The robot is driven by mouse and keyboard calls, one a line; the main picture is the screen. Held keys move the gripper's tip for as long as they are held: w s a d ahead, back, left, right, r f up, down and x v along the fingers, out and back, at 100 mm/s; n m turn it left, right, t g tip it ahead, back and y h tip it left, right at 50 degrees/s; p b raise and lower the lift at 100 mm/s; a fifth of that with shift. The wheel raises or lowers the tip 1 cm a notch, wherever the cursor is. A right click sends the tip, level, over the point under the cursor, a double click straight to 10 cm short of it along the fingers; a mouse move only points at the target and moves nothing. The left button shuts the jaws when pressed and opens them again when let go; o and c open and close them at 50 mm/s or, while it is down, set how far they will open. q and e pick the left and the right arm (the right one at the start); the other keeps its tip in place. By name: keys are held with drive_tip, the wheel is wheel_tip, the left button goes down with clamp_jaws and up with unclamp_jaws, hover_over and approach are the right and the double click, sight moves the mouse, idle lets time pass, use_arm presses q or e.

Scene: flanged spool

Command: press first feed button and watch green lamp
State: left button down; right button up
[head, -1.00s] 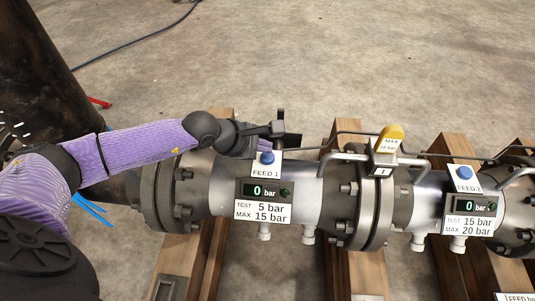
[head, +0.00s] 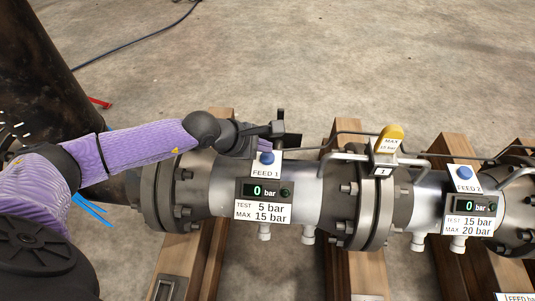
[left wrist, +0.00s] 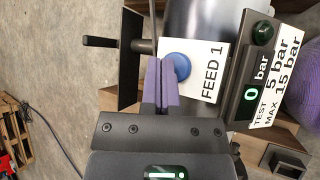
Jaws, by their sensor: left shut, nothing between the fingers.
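The blue FEED 1 button (head: 266,158) sits on a white plate on top of the left pipe section. It also shows in the left wrist view (left wrist: 179,66). Below it, the gauge (head: 265,191) reads 0 bar, with TEST 5 bar and MAX 15 bar beneath. The small round lamp (head: 285,193) beside the reading is dark green and looks unlit, also in the left wrist view (left wrist: 263,33). My left gripper (head: 267,147) is shut and empty, with its purple fingertips (left wrist: 168,62) right at the button's edge. I cannot tell whether they touch it. My right gripper is out of view.
A second blue button, FEED 2 (head: 464,173), stands on the right section above a gauge (head: 469,205) at 0 bar. A yellow-handled valve (head: 390,138) sits between the sections. Bolted flanges (head: 374,210) and wooden beams (head: 207,260) surround the pipe.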

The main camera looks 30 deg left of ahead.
use_arm(q)
drive_tip(key=shift+f, duration=0.1)
drive_tip(key=shift+f, duration=0.35)
drive_tip(key=shift+f+b, duration=0.1)
drive_tip(key=shift+b, duration=0.2)
